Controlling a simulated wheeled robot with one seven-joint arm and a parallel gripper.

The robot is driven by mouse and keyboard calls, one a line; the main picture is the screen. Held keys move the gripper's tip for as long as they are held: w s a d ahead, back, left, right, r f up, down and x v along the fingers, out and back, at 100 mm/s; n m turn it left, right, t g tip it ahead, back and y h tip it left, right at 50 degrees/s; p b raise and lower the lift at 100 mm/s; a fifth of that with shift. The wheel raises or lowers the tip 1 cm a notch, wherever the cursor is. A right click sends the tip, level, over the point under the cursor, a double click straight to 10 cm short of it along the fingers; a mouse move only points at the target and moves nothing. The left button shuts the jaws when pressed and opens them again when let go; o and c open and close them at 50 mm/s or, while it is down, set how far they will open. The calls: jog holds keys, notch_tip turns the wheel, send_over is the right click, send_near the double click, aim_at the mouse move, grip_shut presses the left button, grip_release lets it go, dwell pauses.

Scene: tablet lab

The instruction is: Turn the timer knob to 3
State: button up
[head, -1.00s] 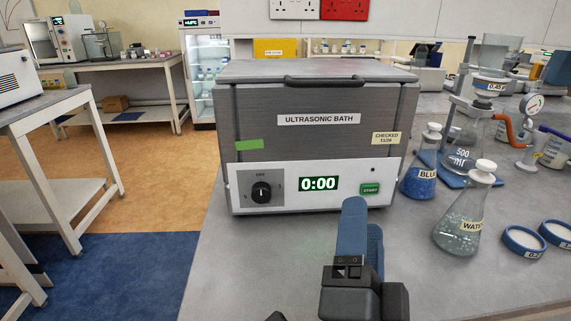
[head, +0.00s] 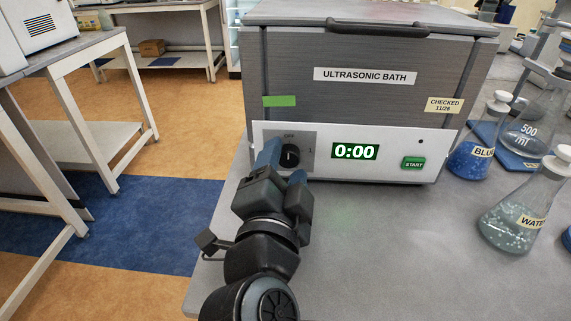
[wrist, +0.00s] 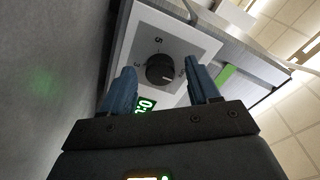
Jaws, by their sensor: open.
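The ultrasonic bath (head: 375,110) stands on the grey bench with its lid down. Its black timer knob (head: 290,155) sits on a grey dial plate at the left of the white front panel. The knob also shows in the wrist view (wrist: 160,70), with its white pointer line and some dial numbers around it. The green display (head: 355,152) reads 0:00. My gripper (head: 283,160) is open in front of the knob. In the wrist view its blue fingers (wrist: 163,90) are spread with the knob seen between them. I cannot tell whether they touch it. The fingers hide part of the dial.
A green START button (head: 413,163) is on the panel's right. A flask of blue liquid (head: 478,140) and a flask labelled WATER (head: 525,205) stand to the right of the bath. The bench (head: 370,260) in front of the bath is clear.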

jog(key=shift+w, duration=0.25)
jog(key=shift+d, duration=0.1)
jog(key=c, duration=1)
